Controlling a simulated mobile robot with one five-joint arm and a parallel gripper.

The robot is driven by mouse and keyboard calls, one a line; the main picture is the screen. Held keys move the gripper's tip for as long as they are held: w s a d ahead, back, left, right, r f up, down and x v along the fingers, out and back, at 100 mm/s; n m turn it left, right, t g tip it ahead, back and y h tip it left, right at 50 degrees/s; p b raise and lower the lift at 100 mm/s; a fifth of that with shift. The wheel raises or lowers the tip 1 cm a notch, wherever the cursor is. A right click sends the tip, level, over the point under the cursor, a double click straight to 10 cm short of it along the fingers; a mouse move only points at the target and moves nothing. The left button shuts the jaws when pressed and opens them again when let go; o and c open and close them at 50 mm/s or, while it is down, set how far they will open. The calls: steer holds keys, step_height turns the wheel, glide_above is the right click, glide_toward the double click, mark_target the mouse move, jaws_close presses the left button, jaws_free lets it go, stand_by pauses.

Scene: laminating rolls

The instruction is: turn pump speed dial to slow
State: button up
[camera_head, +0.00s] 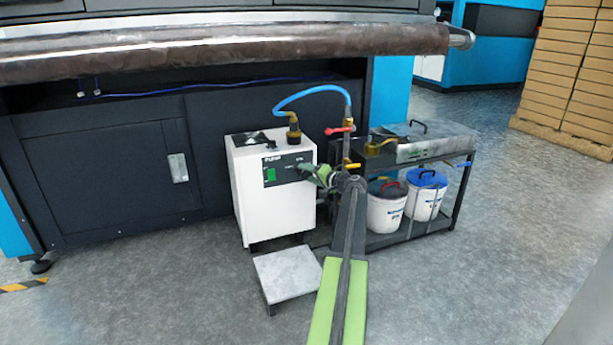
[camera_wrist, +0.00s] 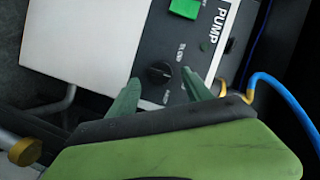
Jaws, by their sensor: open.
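The white pump box (camera_head: 270,205) stands on the floor in front of the large machine, with a dark control panel (camera_head: 281,170) and a green switch on its face. In the wrist view the black round dial (camera_wrist: 159,74) is on the dark panel, with small printed labels around it that are too small to read surely. The green switch (camera_wrist: 186,8) and the word PUMP are also on the panel there. My gripper (camera_wrist: 160,87) is open, its two green fingertips on either side of the dial; whether they touch it I cannot tell. In the head view my gripper (camera_head: 310,170) is at the panel's right side and hides the dial.
A blue hose (camera_head: 305,92) arches from the pump top to a pipe with a red-handled valve (camera_head: 340,130). A black cart (camera_head: 455,200) with two lidded buckets stands to the right. A low grey step (camera_head: 287,273) is on the floor in front.

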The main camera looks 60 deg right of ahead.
mark_target(301, 172)
steer(key=shift+x, duration=1.15)
steer(key=shift+c, duration=0.5)
